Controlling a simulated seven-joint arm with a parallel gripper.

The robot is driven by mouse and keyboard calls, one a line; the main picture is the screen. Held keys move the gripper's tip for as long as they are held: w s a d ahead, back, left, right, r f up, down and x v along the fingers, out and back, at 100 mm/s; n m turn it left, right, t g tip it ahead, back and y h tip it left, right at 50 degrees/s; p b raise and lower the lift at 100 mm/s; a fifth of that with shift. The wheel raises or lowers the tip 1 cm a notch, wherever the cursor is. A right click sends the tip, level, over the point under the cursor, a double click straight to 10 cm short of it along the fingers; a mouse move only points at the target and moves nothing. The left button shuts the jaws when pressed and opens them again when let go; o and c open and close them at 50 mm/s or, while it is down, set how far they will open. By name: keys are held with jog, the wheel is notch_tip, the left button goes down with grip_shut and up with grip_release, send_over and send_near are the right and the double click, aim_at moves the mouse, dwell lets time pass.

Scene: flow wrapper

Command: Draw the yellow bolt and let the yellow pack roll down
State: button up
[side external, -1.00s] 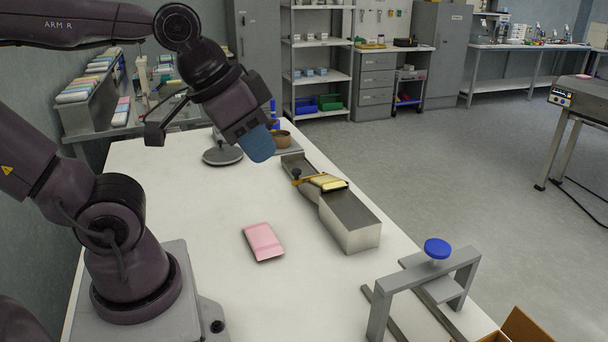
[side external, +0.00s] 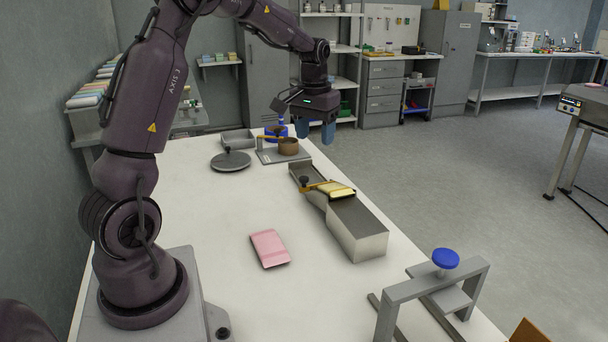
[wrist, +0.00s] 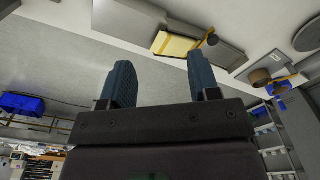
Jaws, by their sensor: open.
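The yellow pack (side external: 340,190) lies at the upper end of the grey chute (side external: 357,228). It also shows in the wrist view (wrist: 177,45). The yellow bolt (side external: 316,186) lies across the chute beside the pack, with a dark knob (side external: 304,181) at its left end; in the wrist view the knob (wrist: 212,39) is at the pack's right. My gripper (side external: 315,133) is open and empty, its two blue fingers pointing down, above and beyond the far end of the chute. In the wrist view its fingers (wrist: 160,85) stand apart with nothing between them.
A pink pack (side external: 269,248) lies on the white table (side external: 215,215). A brown cup (side external: 288,146), a blue object (side external: 276,131), a grey tray (side external: 238,138) and a round grey lid (side external: 231,161) are at the back. A grey frame with a blue knob (side external: 446,258) stands at front right.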

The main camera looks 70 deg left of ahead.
aim_at(304, 177)
jog(key=shift+w+a+f+n, duration=0.9)
jog(key=shift+a+f, duration=0.95)
jog(key=shift+a, duration=2.35)
jog(key=shift+w+a+f+n, duration=0.9)
jog(key=shift+a+f, duration=0.9)
jog(key=shift+a, duration=2.35)
notch_tip(304, 177, down, 12)
jog(key=shift+c, duration=0.2)
